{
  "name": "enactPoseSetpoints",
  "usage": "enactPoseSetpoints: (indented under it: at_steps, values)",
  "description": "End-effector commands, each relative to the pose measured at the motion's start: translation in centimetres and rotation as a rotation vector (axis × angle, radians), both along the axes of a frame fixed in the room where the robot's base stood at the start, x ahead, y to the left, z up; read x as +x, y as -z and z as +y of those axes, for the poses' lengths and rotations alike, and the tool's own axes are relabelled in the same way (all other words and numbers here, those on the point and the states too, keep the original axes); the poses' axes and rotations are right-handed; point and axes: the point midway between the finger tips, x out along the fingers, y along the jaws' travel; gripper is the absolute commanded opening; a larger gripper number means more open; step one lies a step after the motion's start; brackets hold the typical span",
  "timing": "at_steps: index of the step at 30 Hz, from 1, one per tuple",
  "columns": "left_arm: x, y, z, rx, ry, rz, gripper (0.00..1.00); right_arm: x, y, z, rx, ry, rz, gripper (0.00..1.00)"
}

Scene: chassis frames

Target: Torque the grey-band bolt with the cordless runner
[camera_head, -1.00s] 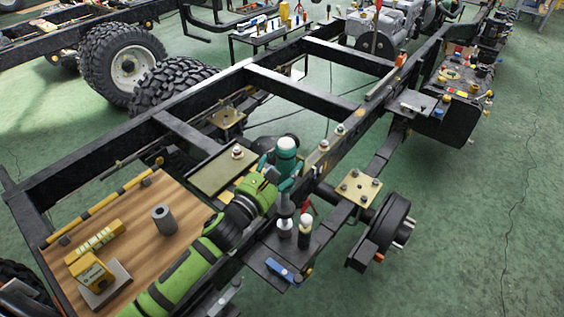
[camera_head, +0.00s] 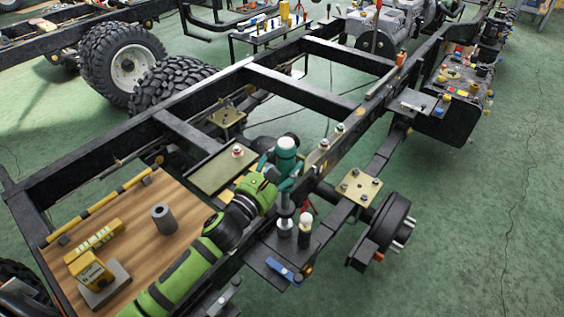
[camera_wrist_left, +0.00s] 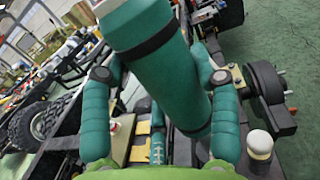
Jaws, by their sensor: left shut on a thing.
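My left gripper (camera_head: 284,176) comes in on the green arm and is shut on the teal cordless runner (camera_head: 287,147), which stands roughly upright beside the near chassis rail. In the left wrist view the teal fingers lie on both sides of the runner (camera_wrist_left: 160,65), which has dark bands. The runner's lower end is partly hidden by the gripper. Below it a silver piece (camera_head: 285,224) shows, but I cannot tell whether they touch. Bolts stand on the rail (camera_head: 323,145) and on an olive plate (camera_head: 237,152). I cannot make out which has a grey band. My right gripper is out of view.
A white-capped post (camera_head: 305,224) stands right beside the silver piece on a dark bracket (camera_head: 262,258). A wooden board (camera_head: 185,225) with a grey cylinder (camera_head: 164,219) and yellow items lies at left. A hub (camera_head: 392,220) sticks out at right. Green floor is clear farther right.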

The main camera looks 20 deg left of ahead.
Motion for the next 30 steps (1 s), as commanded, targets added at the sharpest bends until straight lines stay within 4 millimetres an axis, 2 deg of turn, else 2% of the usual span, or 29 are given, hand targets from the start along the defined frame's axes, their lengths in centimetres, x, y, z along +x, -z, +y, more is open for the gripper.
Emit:
enactPoseSetpoints:
  at_steps: [30]
  values:
    - [0.0,0.9,0.0,0.000,0.002,-0.005,0.02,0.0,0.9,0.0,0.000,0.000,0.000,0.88]
